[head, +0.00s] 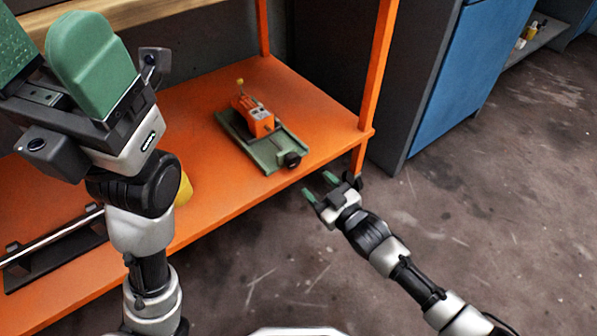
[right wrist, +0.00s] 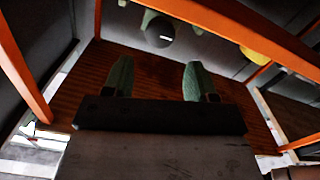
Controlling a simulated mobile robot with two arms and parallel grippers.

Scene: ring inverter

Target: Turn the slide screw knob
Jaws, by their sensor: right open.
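The slide screw knob (head: 291,159) is black and round, at the front end of a green slide base (head: 258,150) on the orange shelf. An orange block (head: 257,122) with a yellow-tipped lever sits on the base. My right gripper (head: 320,187) is open and empty, off the shelf's front edge, to the right of and nearer than the knob, apart from it. In the right wrist view the dark knob (right wrist: 160,32) shows beyond the two green fingertips (right wrist: 157,77). My left gripper (head: 52,55) is raised at the upper left, its two green pads apart with nothing seen between them.
The orange shelf (head: 215,85) has an upright post (head: 378,65) at its right corner. A yellow object (head: 184,188) is partly hidden behind my left arm. A dark rack with a rod (head: 55,240) lies at lower left. A blue cabinet (head: 440,85) stands right; floor is clear.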

